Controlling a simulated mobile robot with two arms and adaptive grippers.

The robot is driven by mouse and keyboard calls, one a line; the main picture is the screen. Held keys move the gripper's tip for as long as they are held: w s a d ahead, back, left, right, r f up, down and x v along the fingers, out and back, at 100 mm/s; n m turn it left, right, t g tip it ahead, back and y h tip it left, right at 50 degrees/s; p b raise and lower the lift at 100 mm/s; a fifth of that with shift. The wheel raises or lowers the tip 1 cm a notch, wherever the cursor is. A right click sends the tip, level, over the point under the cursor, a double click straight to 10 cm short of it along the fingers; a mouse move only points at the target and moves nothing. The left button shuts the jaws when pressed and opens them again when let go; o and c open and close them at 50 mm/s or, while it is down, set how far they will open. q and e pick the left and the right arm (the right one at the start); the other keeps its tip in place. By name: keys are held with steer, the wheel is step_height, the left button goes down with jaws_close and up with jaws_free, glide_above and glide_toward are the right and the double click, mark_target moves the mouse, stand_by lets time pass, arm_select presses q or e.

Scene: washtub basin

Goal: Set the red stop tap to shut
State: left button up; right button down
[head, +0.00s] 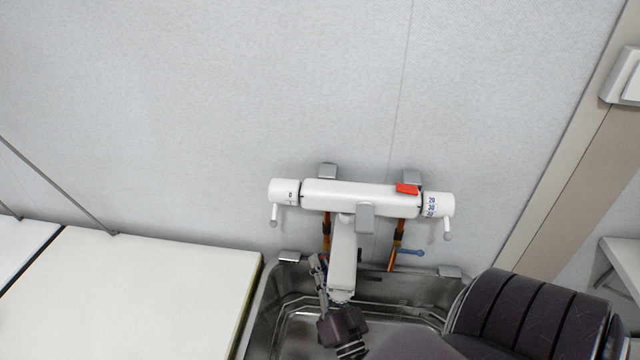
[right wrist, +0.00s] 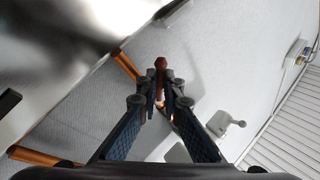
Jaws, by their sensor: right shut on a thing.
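The red stop tap shows in the right wrist view as a dark red knob (right wrist: 160,64) on a reddish stem, sticking out beyond my fingertips. My right gripper (right wrist: 160,100) is shut on its stem, with a finger on each side. In the head view my right gripper (head: 319,266) reaches up beside the spout, at the left copper pipe under the mixer. It hides the red tap there. The angle of the tap's handle is hard to tell. My left gripper is in neither view.
A white mixer (head: 345,196) with a red button and two end knobs is on the wall. Its spout (head: 342,265) hangs close to my right gripper. A blue-handled tap (head: 410,253) is on the right pipe. Below is a metal basin (head: 266,305); a white counter (head: 130,290) lies left.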

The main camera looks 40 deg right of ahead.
steer(key=c, duration=2.1)
jaws_free()
steer(key=shift+s, duration=0.1)
